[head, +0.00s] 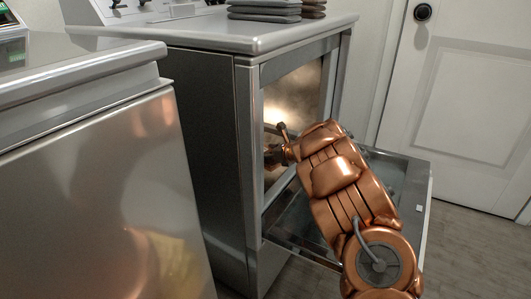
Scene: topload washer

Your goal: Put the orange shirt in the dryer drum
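The dryer (205,130) stands in the middle with its front opening facing right. Its drum (297,90) shows as a shiny metallic interior through the opening. The dryer door (412,190) is open and hangs low and out to the right, partly behind my copper-coloured arm. My gripper (272,144) is at the dryer opening, reaching into it. It is small, dark and partly hidden, so I cannot tell whether its fingers are open or shut. I see no orange shirt in this view; the drum's lower part is hidden by the frame and my arm.
A metallic washer (95,190) fills the left side, with a yellow-orange reflection low on its front. Folded grey cloths (263,10) and a brown stack (312,8) lie on the dryer top. A white door (460,90) stands behind at right. Some wooden floor (465,240) is clear.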

